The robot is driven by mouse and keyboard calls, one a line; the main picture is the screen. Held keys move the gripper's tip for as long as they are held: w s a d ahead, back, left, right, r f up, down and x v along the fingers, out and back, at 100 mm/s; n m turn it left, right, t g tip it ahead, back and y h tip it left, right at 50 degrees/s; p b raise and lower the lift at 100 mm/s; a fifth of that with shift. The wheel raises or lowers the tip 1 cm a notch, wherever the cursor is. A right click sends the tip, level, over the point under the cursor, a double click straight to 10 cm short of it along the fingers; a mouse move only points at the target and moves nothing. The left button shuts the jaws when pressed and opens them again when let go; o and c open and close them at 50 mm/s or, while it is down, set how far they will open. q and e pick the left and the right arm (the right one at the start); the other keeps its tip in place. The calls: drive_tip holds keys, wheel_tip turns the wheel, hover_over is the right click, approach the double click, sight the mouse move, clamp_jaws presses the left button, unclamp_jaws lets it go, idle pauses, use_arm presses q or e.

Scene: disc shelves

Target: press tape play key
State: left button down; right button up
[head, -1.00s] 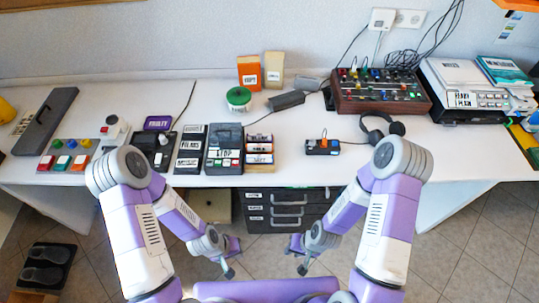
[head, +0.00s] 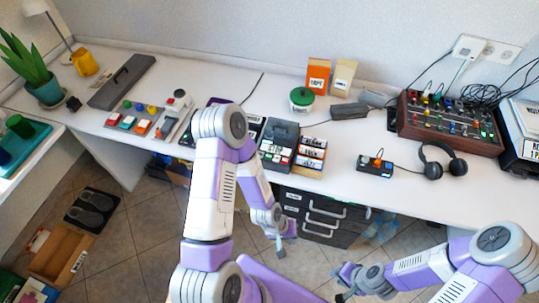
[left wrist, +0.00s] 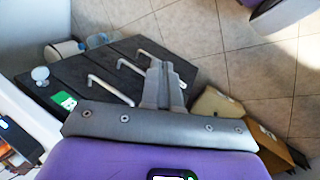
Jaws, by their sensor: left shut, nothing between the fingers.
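A dark grey desktop unit (head: 283,133), which looks like the tape player, stands near the front edge of the white desk in the head view. A row of small coloured keys runs along its front, with a white label above them; I cannot read which key is play. My left gripper (head: 279,236) is below the desk's front edge, pointing down, well apart from the keys. In the left wrist view its fingers (left wrist: 163,88) are together and empty. My right gripper (head: 341,283) hangs low at the bottom of the head view; its fingers are too small to judge.
Labelled cassettes (head: 311,153) sit right of the unit. A panel with coloured buttons (head: 140,117) lies to the left. A small black box (head: 375,166), headphones (head: 444,160) and a mixer (head: 450,122) are to the right. A drawer cabinet (head: 325,215) stands under the desk.

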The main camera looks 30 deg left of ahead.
use_arm(q)
drive_tip(key=w+a+r+n+t+p, duration=0.2)
drive_tip(key=w+a+r+n+t, duration=0.2)
drive_tip(key=w+a+r+n, duration=0.45)
wheel_tip(320, 180, up, 16)
drive_tip(key=n+t+y+p, duration=0.3)
drive_tip(key=n+t, duration=0.1)
drive_tip(key=n, duration=0.7)
hover_over(267, 158)
drive_tip(key=shift+r, duration=0.15)
drive_tip(key=shift+b, duration=0.35)
wheel_tip(267, 158, down, 8)
drive_tip(key=b, duration=0.7)
drive_tip(key=shift+r+b, duration=0.15)
drive_tip(key=shift+b, duration=0.2)
drive_tip(key=shift+f+b, duration=0.3)
drive_tip(key=shift+f, duration=0.25)
drive_tip(key=shift+f, duration=0.15)
drive_tip(key=shift+f, duration=0.3)
